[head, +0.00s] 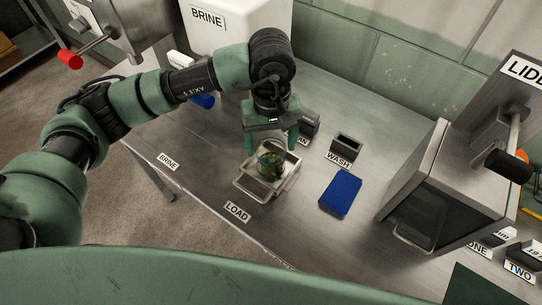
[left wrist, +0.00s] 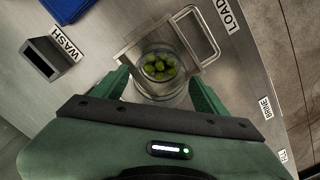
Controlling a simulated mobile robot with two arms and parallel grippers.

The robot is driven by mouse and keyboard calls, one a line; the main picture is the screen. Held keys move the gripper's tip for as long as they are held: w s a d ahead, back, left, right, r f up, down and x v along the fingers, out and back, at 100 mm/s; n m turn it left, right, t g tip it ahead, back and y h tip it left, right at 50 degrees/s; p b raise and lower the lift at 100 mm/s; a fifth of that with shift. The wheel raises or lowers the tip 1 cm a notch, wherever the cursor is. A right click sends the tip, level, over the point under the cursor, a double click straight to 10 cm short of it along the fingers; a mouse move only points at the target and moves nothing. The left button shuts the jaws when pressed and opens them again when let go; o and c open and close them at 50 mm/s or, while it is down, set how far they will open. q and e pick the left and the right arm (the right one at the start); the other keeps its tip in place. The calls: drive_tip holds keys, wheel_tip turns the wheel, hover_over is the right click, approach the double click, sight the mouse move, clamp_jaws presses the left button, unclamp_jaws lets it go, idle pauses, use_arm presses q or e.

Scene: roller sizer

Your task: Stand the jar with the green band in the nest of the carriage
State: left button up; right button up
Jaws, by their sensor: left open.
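The glass jar (head: 270,162) with green contents stands on the metal carriage (head: 243,184) by the LOAD label. In the left wrist view the jar (left wrist: 160,66) is upright between my fingers, over the carriage plate (left wrist: 130,52). My left gripper (head: 271,147) is above and around the jar's upper part, its fingers open and apart from the glass. In the left wrist view my gripper (left wrist: 157,78) has a finger on each side of the jar. I cannot make out the green band or how the jar's base sits in the nest. My right gripper is not in view.
A blue pad (head: 340,194) and a dark WASH holder (head: 345,147) lie right of the carriage. A metal cabinet (head: 412,180) with a LIDDED-type sign stands further right. A white BRINE box (head: 235,25) stands behind my arm. The bench front left is clear.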

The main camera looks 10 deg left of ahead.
use_arm(q)
wheel_tip(320, 180, up, 5)
drive_tip(key=shift+r+b, duration=0.2)
drive_tip(key=shift+b, duration=0.25)
